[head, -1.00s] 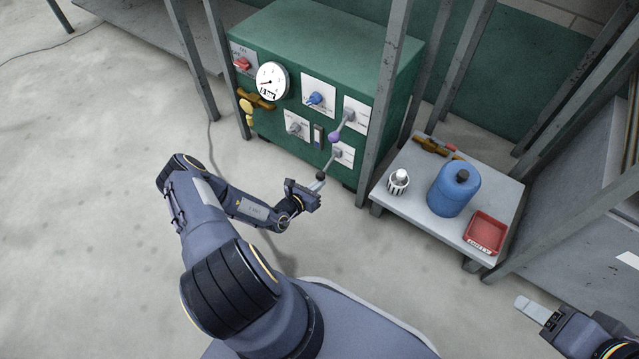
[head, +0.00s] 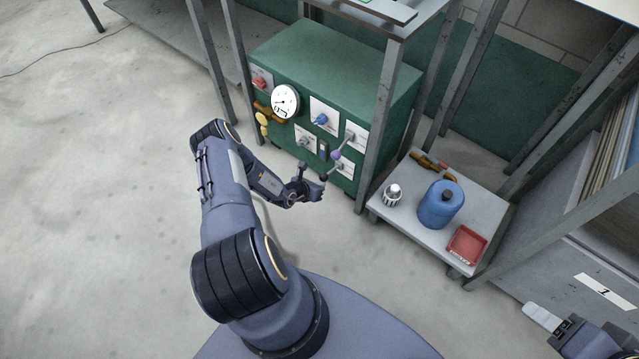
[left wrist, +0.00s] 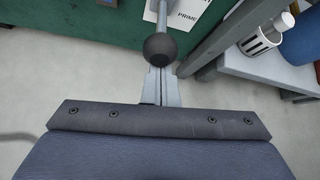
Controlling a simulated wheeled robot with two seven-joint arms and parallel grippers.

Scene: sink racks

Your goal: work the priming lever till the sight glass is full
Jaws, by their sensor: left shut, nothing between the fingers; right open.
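The priming lever is a grey bar with a black ball knob (left wrist: 160,47), in front of a plate reading "PRIME" in the left wrist view. In the head view the lever (head: 332,173) slants down and left from the low right plate of the green cabinet (head: 325,70). My left gripper (head: 319,184) is at the knob, its fingers (left wrist: 161,86) shut with nothing between them. The knob overlaps the fingertips in the picture; I cannot tell if they touch. A narrow dark upright window, seemingly the sight glass (head: 324,149), is too small to read. My right gripper (head: 541,314) is open, far from the cabinet.
A purple-knobbed lever (head: 336,154) sits just above the priming lever. A round gauge (head: 285,101) and a blue handle (head: 320,118) are on the same face. A grey post (head: 377,125) stands close right. A low table holds a blue jug (head: 440,205) and red tray (head: 467,244).

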